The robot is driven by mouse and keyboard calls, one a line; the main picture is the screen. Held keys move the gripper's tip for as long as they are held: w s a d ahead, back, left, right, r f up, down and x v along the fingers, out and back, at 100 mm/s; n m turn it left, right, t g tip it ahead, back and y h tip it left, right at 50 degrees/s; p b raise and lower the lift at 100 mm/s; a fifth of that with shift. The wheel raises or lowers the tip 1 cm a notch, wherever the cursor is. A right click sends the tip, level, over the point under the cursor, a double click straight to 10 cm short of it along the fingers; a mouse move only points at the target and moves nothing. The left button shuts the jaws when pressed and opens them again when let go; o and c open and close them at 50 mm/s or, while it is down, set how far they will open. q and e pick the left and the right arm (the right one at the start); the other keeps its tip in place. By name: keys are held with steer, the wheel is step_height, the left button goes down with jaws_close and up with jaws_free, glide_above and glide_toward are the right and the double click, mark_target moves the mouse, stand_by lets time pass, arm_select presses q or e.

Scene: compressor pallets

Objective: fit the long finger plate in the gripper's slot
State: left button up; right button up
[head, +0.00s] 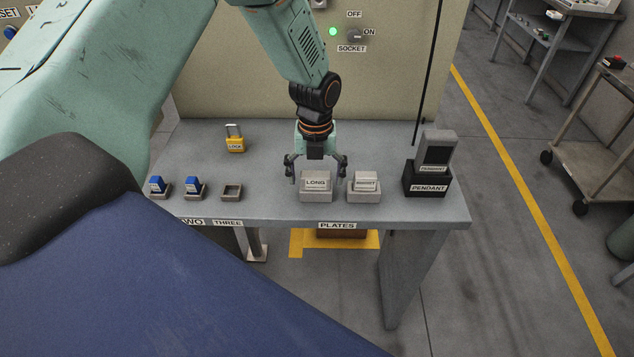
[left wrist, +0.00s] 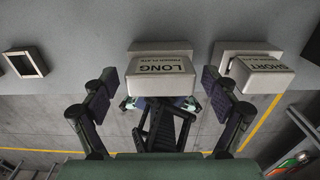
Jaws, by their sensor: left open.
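The long finger plate (head: 316,181) is a pale block marked LONG, seated in its holder on the grey table above the PLATES label. It also shows in the left wrist view (left wrist: 160,78), between and beyond the fingers. My left gripper (head: 316,172) is open and empty, its fingers apart on either side of the long plate in the head view. I cannot tell whether they touch it. The left wrist view shows both fingers of the left gripper (left wrist: 160,92). The slot for the plate cannot be made out. My right gripper is not in view.
The short plate (head: 365,181) stands just right of the long one. A black pendant stand (head: 428,188) is at the table's right end. A yellow lock (head: 235,144), two blue-topped pieces and an empty holder (head: 232,192) are at the left. The table's middle left is clear.

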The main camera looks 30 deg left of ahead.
mark_target(316, 174)
arm_select(q)
steer(key=shift+c, duration=0.3)
steer(key=c, duration=1.5)
steer(key=shift+r, duration=0.1)
steer(key=shift+r, duration=0.1)
steer(key=shift+r+p, duration=2.4)
steer(key=shift+r, duration=0.45)
steer(key=shift+r+p, duration=0.25)
steer(key=shift+p, duration=0.05)
